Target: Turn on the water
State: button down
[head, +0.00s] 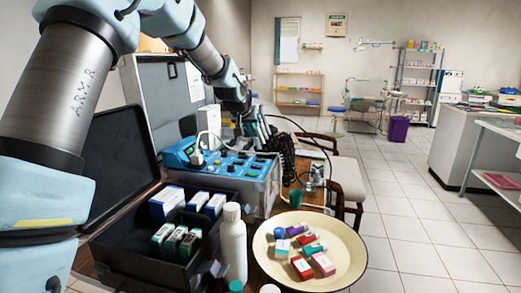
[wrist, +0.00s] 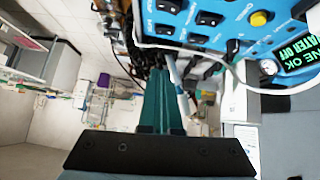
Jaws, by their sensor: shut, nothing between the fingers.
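The portable dental unit (head: 262,190) stands on the table, with a blue control panel (head: 222,165) on top. In the wrist view the blue panel (wrist: 225,38) fills the upper right, turned upside down. It carries several black rocker switches (wrist: 209,19), a yellow button (wrist: 259,18) and a small display (wrist: 299,55) with green text that seems to read "WATER OFF". My gripper (wrist: 160,72) is shut and empty, its teal fingers beside the panel and apparently apart from the switches. In the head view my arm reaches behind the unit; the fingertips are hard to make out there.
An open black case (head: 150,255) with small boxes, a white bottle (head: 233,245) and a cream bowl (head: 345,255) of small boxes stand in front of the unit. A pale cable (wrist: 165,47) crosses the panel. A chair (head: 345,178) stands behind the table; open floor lies right.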

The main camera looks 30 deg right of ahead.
jog(key=shift+s+d+r, duration=0.15)
jog(key=shift+d, duration=0.1)
dwell(0.4)
jog(key=p, duration=0.3)
send_over(262, 163)
jog(key=f, duration=0.6)
jog(key=shift+s+a+f, duration=0.2)
jog(key=shift+s+a, duration=0.1)
jog(key=shift+a, duration=0.1)
jog(key=f, duration=0.1)
jog(key=f+p, duration=0.1)
jog(key=f, duration=0.1)
jog(key=shift+w+d+f, duration=0.1)
jog(key=shift+d+f, duration=0.1)
jog(key=shift+d, duration=0.05)
jog(key=shift+f+p, duration=0.35)
jog(key=shift+f, duration=0.3)
